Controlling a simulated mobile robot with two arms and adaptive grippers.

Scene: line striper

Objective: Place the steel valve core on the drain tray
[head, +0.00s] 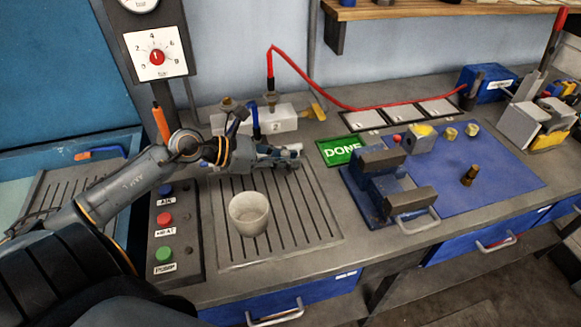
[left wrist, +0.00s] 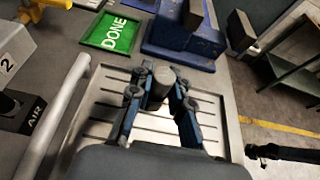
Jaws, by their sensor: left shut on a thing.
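The slotted grey drain tray (head: 310,228) lies on the bench in the middle of the head view. A whitish cup (head: 249,214) stands on its left part. My left gripper (head: 290,153) reaches in from the left over the tray's far end, beyond the cup. In the left wrist view, its two fingers (left wrist: 160,80) are shut on a short grey cylinder, apparently the steel valve core (left wrist: 160,90). The tray's slots (left wrist: 105,100) show behind the fingers. I cannot tell whether the core touches the tray. My right gripper is not seen.
A blue vise (head: 372,205) stands right of the tray, by a green DONE plate (head: 341,150). A blue mat (head: 500,180) holds brass parts. A white valve block (head: 280,120) with a red hose is behind my gripper. A button panel (head: 166,240) borders the tray's left. The tray's near right is clear.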

